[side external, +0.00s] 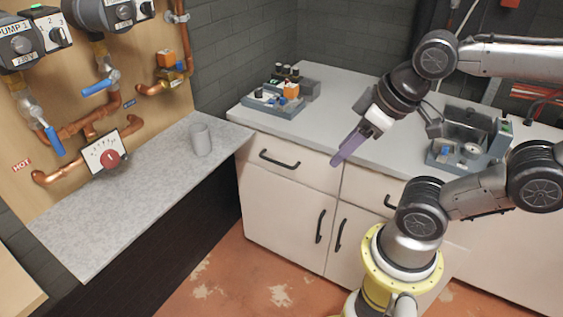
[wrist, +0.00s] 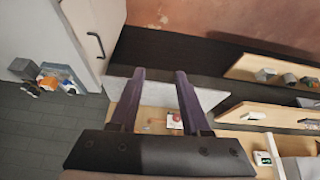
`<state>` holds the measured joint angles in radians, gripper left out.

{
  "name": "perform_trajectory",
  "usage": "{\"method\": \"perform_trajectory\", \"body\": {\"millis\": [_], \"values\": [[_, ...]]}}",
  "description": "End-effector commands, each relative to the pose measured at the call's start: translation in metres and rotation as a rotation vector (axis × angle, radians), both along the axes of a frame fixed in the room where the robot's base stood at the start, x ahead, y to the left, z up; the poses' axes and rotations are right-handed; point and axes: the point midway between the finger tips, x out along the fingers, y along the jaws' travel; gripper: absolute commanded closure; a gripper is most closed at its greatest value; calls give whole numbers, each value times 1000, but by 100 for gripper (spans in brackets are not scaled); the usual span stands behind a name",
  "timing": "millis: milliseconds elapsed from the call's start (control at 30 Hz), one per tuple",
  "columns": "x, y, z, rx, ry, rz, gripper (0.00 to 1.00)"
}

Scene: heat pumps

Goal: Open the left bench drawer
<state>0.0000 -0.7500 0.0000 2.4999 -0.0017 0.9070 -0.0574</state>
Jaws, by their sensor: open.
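The left bench drawer (side external: 300,150) is a white front under the grey worktop, with a dark bar handle (side external: 279,162). It looks shut, flush with the bench front. My gripper (side external: 340,158) hangs to the right of this handle, near the worktop's front edge, pointing down and left. In the wrist view my gripper (wrist: 159,75) has its two purple fingers spread with nothing between them. A dark handle (wrist: 97,44) on a white front shows at upper left there, outside the fingers; it seems to be the drawer's.
Below are cupboard doors with upright handles (side external: 320,226). Trays of parts stand on the worktop (side external: 335,95), one at left (side external: 270,98), one at right (side external: 465,150). A grey counter (side external: 150,190) with a cup (side external: 201,139) and a pipe board stand at left. The floor before the bench is clear.

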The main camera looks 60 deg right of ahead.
Motion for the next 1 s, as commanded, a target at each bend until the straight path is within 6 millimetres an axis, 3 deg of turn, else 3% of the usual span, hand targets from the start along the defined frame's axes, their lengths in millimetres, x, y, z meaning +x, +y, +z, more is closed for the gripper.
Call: {"method": "perform_trajectory", "body": {"millis": [233, 467, 767, 1000], "values": [[-1, -45, 10, -368, 116, 303, 53], [28, -101, 17, -734, 448, 655, 53], [110, -157, 11, -1092, 1024, 1193, 53], [192, -170, -27, -1263, 1462, 1611, 53]]}}
